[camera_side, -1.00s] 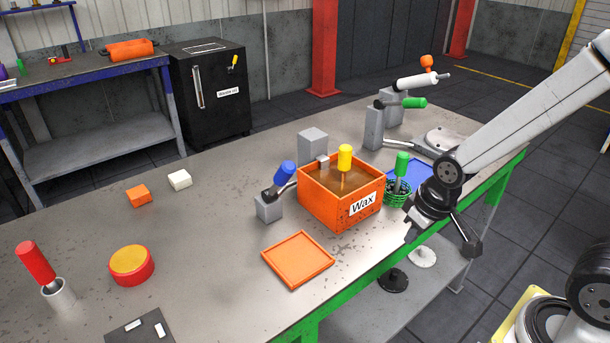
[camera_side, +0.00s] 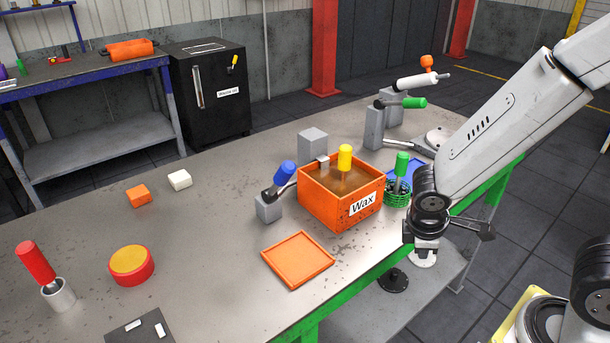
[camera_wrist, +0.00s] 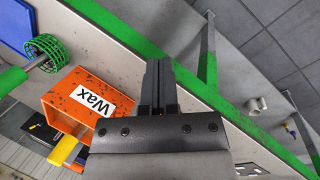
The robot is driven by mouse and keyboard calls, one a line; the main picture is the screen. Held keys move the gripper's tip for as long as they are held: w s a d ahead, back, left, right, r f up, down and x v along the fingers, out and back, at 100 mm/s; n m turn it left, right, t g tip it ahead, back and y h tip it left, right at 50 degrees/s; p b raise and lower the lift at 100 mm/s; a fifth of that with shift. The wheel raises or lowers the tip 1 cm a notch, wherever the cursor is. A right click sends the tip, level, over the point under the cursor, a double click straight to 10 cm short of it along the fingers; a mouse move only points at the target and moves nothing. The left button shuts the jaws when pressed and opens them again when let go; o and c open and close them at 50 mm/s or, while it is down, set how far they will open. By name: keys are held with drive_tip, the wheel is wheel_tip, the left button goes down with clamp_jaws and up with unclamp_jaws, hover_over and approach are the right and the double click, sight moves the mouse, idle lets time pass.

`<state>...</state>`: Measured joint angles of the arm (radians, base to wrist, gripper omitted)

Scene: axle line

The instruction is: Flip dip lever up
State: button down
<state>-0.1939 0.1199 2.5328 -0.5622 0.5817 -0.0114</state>
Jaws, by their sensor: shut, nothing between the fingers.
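A lever with a blue handle (camera_side: 285,173) is mounted on a small grey block (camera_side: 268,208) left of the orange box labelled Wax (camera_side: 342,207). Its handle tilts up and to the right. A lever with a green handle (camera_side: 413,103) lies about level at the back. No label shows which one is the dip lever.
A yellow-handled tool (camera_side: 345,160) stands in the wax box. A green basket (camera_side: 397,193) with a green-handled tool (camera_side: 402,165) is right of it. An orange tray (camera_side: 298,260) lies in front. The table's left middle is mostly clear around a red-yellow disc (camera_side: 131,264).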

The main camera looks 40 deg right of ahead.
drive_tip(key=w+a+r+n+t+h, duration=0.25)
drive_tip(key=w+n+t, duration=0.25)
drive_tip(key=n, duration=0.3)
drive_tip(key=w+a+r+n+t+h, duration=0.1)
drive_tip(key=w+a+n+t+h, duration=0.2)
drive_tip(key=n, duration=0.6)
drive_tip(key=w+a+r+n+t+y, duration=0.2)
drive_tip(key=a+n+t+y, duration=0.4)
drive_tip(key=a, duration=0.4)
drive_tip(key=shift+w+n+t, duration=0.5)
drive_tip(key=shift+w+n, duration=0.1)
drive_tip(key=shift+w, duration=0.15)
drive_tip(key=shift+w, duration=0.1)
approach(284, 182)
wheel_tip(284, 182, down, 3)
drive_tip(key=w, duration=0.3)
drive_tip(key=shift+w+d+r, duration=0.3)
drive_tip(key=shift+w+r, duration=0.15)
drive_tip(key=shift+w, duration=0.35)
drive_tip(key=shift+w+d+r, duration=0.3)
drive_tip(key=shift+w+r, duration=0.2)
drive_tip(key=shift+w, duration=0.25)
